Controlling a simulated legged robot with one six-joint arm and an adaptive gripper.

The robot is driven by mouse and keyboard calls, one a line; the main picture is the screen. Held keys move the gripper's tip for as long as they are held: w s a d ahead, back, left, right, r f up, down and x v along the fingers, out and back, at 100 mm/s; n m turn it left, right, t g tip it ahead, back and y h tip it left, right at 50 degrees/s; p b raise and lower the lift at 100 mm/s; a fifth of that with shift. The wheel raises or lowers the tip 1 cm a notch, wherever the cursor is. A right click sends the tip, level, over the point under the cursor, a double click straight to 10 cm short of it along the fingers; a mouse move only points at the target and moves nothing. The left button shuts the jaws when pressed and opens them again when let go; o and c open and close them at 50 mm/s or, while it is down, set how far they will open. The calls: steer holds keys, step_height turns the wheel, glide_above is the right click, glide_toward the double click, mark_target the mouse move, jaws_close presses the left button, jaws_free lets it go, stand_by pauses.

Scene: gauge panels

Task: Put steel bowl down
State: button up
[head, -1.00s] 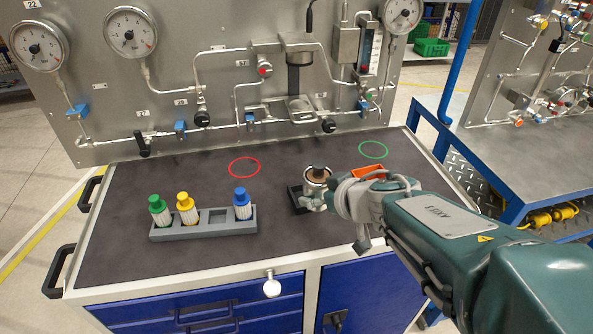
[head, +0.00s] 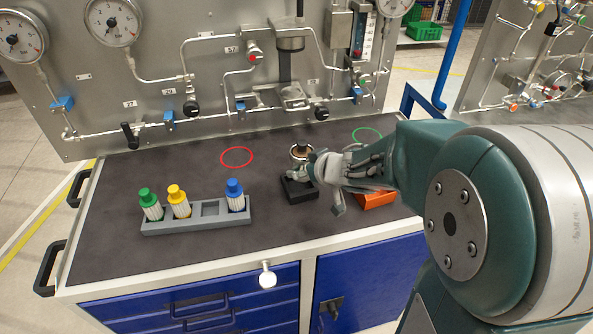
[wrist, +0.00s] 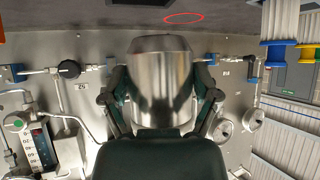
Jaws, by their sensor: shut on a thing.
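The steel bowl (head: 301,155) shows in the head view as a small shiny round vessel with something brown and dark at its top. In the wrist view the bowl (wrist: 160,75) fills the middle as a smooth steel body. My gripper (wrist: 160,98) is shut on it, one dark finger on each side. In the head view my gripper (head: 320,168) reaches in from the right and hides part of the bowl. The bowl appears just above and behind a black block (head: 299,191); I cannot tell whether they touch.
A red ring (head: 237,157) and a green ring (head: 367,134) mark the dark bench top (head: 110,205). A grey rack (head: 200,224) holds green-, yellow- and blue-capped pieces. An orange tray (head: 377,199) lies right of the block. The gauge panel (head: 220,60) stands behind.

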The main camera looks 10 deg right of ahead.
mark_target(300, 189)
steer(key=w+f, duration=0.2)
steer(key=f, duration=0.1)
steer(key=shift+w+f, duration=0.1)
steer(key=shift+w, duration=0.3)
steer(key=f, duration=0.3)
steer(key=shift+w+f, duration=0.2)
steer(key=shift+f, duration=0.05)
